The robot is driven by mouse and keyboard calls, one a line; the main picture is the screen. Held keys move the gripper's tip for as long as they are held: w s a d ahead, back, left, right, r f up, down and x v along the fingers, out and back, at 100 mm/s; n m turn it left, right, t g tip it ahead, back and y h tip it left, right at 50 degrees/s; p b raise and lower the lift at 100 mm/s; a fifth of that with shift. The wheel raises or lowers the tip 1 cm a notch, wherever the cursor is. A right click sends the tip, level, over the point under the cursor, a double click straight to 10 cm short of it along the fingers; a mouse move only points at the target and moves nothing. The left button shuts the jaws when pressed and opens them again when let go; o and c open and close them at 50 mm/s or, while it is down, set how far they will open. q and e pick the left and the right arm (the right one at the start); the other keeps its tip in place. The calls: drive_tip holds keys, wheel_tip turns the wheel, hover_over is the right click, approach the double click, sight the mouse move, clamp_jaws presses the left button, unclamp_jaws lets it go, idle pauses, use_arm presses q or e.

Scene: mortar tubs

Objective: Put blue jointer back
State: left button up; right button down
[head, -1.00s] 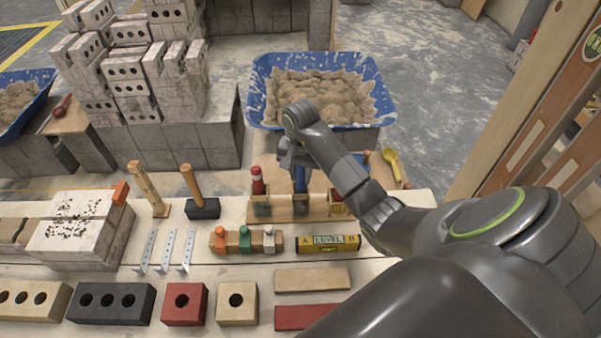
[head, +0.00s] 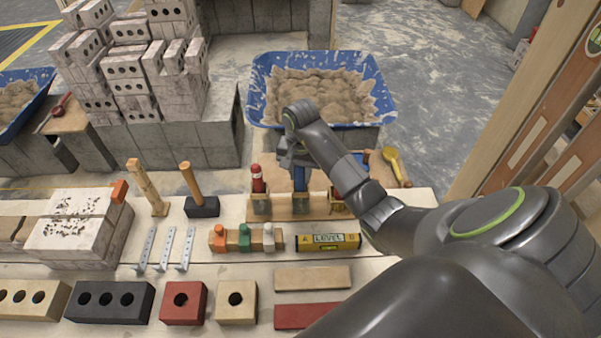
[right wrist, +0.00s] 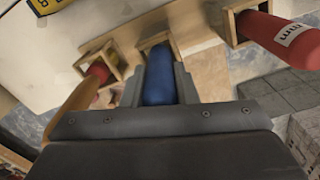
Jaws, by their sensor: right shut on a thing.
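The blue jointer (head: 300,180) is upright at the middle holder of the wooden tool rack (head: 279,213). My right gripper (head: 299,163) is above the rack and shut on the jointer's blue handle, which also shows between the two fingers in the right wrist view (right wrist: 160,75). The jointer's lower end is hidden, so I cannot tell how deep it sits in the holder. My left gripper is not in view.
A red-handled tool (head: 258,181) stands in the rack's left holder, close to my gripper. A yellow level (head: 328,242) lies in front of the rack. A blue mortar tub (head: 262,88) stands behind. A hammer (head: 199,205) stands to the left.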

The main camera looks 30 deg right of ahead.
drive_tip(key=shift+f, duration=0.15)
drive_tip(key=c, duration=1.1)
unclamp_jaws()
drive_tip(key=shift+o, duration=0.2)
drive_tip(key=shift+r, duration=0.5)
wheel_tip(320, 180, up, 2)
drive_tip(key=shift+r, duration=0.2)
wheel_tip(320, 180, up, 14)
drive_tip(key=p, duration=1.4)
